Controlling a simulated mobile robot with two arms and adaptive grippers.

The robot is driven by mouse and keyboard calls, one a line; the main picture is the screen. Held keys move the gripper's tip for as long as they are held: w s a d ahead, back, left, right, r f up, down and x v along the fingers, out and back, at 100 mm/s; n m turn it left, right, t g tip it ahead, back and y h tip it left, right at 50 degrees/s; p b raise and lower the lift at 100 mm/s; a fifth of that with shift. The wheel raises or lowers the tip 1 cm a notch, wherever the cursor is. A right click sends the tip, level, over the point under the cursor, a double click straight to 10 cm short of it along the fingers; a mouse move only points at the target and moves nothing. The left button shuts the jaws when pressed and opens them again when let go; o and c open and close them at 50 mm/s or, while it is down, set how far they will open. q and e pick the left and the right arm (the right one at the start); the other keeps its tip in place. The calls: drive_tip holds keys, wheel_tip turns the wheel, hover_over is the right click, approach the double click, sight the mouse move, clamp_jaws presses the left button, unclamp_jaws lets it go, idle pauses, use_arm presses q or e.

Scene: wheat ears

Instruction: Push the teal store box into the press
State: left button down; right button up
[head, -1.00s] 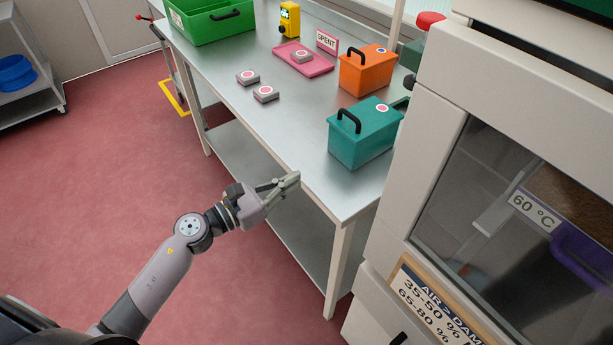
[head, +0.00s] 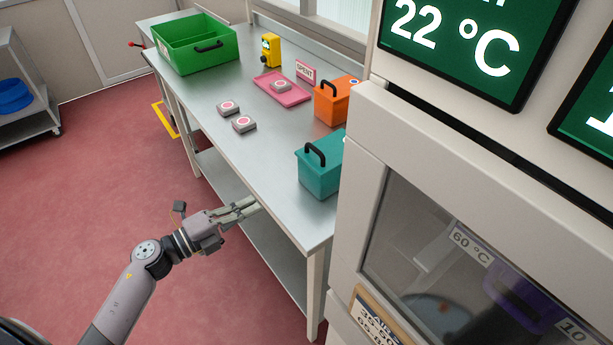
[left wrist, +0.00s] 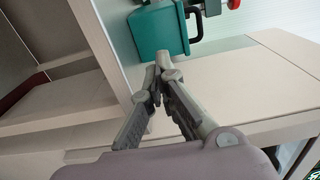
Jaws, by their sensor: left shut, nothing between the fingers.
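The teal store box (head: 318,176) with a black handle stands upright on the metal table (head: 222,150), near its right end, partly hidden by the white cabinet. It also shows in the left wrist view (left wrist: 158,30), beyond my fingertips. My left gripper (head: 252,205) is shut and empty, at the table's front edge, left of and apart from the teal box. Its closed fingers show in the left wrist view (left wrist: 163,70). My right gripper is not in view. I cannot make out a press for certain.
The white cabinet (head: 365,130) with a window stands close at the table's right end. An orange box (head: 333,106), a pink tray (head: 298,97), grey blocks (head: 243,124), a yellow device (head: 271,50) and a green crate (head: 190,60) are on the table. The table's front middle is clear.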

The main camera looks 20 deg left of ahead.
sight(308, 176)
use_arm(q)
drive_tip(key=x, duration=0.2)
drive_tip(key=p+x, duration=0.1)
drive_tip(key=x, duration=0.1)
drive_tip(key=p+x, duration=0.1)
drive_tip(key=x, duration=0.1)
drive_tip(key=shift+r, duration=0.25)
drive_tip(key=p+x, duration=0.1)
drive_tip(key=x, duration=0.6)
drive_tip(key=shift+f+p, duration=0.15)
drive_tip(key=shift+p, duration=0.25)
drive_tip(key=shift+w+d+f, duration=0.1)
drive_tip(key=shift+w+d, duration=0.2)
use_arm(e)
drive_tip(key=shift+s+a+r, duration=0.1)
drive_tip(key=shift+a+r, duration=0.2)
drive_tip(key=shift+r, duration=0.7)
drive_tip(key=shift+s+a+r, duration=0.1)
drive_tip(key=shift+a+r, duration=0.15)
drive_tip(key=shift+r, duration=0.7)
